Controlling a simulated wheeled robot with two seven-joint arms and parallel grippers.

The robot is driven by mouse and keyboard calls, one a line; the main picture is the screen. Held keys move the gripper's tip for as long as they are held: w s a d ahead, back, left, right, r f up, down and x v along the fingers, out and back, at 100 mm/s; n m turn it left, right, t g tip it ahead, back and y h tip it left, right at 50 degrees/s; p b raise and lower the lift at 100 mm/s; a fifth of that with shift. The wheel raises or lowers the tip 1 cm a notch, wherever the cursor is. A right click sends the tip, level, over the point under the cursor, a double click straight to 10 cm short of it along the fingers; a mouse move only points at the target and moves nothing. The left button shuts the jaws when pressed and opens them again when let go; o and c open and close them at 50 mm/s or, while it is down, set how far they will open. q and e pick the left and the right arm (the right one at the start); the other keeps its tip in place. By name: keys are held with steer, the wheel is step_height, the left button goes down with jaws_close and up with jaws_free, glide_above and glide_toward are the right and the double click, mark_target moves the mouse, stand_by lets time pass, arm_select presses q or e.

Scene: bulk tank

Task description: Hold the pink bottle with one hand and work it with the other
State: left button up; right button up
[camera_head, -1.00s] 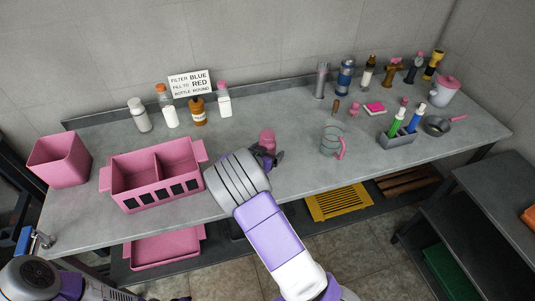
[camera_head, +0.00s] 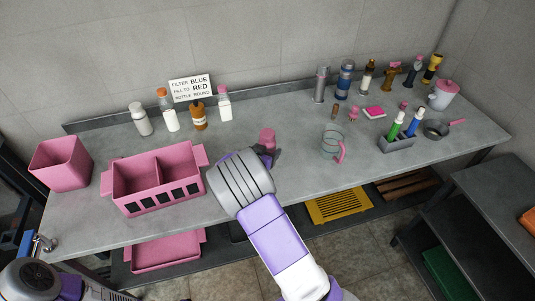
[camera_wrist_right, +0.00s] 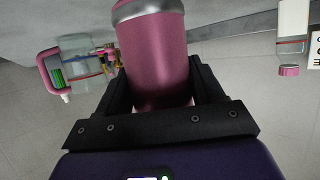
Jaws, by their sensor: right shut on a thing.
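The pink bottle (camera_head: 267,137) is near the middle of the grey worktop in the head view, just beyond my right wrist. In the right wrist view the bottle (camera_wrist_right: 153,55) is a pink cylinder with a silver band near the top edge of the picture. My right gripper (camera_wrist_right: 160,85) has one black finger on each side of it and is shut on it. In the head view my right wrist hides most of the fingers and the bottle's lower part. I cannot tell whether the bottle touches the worktop.
A pink divided bin (camera_head: 150,205) stands left of my right wrist, with a pink box (camera_head: 60,165) farther left. Several bottles stand below a sign (camera_head: 191,87). A clear jug (camera_head: 331,143) and a marker holder (camera_head: 397,145) stand to the right. The worktop between bottle and jug is clear.

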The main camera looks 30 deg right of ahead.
mark_target(264, 138)
step_height(264, 138, up, 8)
steer(key=shift+f+p, duration=0.25)
steer(key=shift+p, duration=0.95)
steer(key=o, duration=0.7)
steer(key=shift+c, duration=0.2)
steer(key=c, duration=0.9)
steer(key=s+a+r+n+t+y, duration=0.1)
steer(key=a+n+t+y, duration=0.1)
steer(key=a, duration=0.3)
steer(key=s+a+r+n+t+y, duration=0.1)
steer(key=a+r+n+t+y, duration=0.1)
steer(key=a+n+y, duration=0.3)
steer(key=s+a+r+n+t+y, duration=0.1)
steer(key=a+n+y, duration=0.3)
steer(key=a, duration=0.3)
steer(key=shift+s+a+r+t, duration=0.1)
steer(key=shift+r+t, duration=0.1)
steer(key=shift+t, duration=0.2)
